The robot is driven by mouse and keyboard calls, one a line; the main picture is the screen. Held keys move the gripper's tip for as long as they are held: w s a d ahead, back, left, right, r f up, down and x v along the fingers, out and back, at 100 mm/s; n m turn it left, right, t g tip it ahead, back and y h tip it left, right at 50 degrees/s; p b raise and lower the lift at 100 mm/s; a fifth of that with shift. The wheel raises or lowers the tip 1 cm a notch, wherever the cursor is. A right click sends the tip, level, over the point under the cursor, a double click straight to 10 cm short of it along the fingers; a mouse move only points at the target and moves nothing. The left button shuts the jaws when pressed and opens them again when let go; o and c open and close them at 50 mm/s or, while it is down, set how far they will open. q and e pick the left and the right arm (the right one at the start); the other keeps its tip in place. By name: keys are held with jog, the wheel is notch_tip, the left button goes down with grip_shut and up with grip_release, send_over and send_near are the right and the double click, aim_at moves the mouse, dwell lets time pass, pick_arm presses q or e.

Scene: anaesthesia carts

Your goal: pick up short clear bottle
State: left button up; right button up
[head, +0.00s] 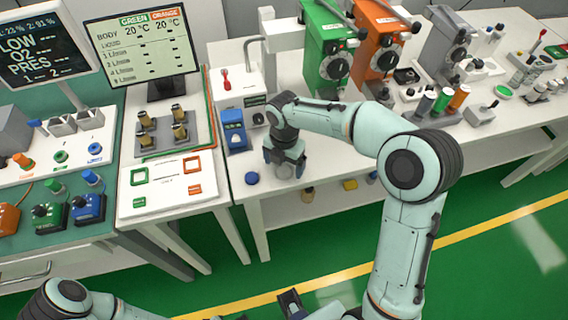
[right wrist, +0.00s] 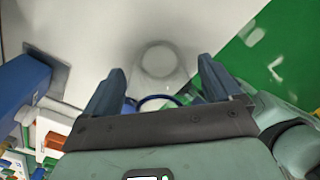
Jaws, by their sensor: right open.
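The short clear bottle (right wrist: 158,62) shows in the right wrist view as a pale, see-through round shape on the white table top (right wrist: 95,35). It lies between the two dark blue fingers of my right gripper (right wrist: 158,82), with a gap on each side. In the head view my right gripper (head: 285,168) points down over the front part of the white table, open, and mostly hides the bottle. A dark part at the bottom edge, perhaps my left gripper (head: 290,303), is cut off; its jaws are not clear.
A blue round cap (head: 252,178) lies left of the right gripper. A blue device (head: 234,130) stands behind it. Green (head: 325,50) and orange (head: 378,38) vaporizers stand at the back. Small items rest on the shelf below. The table's front edge is close.

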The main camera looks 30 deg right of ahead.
jog(key=c, duration=1.1)
jog(key=shift+c, duration=0.2)
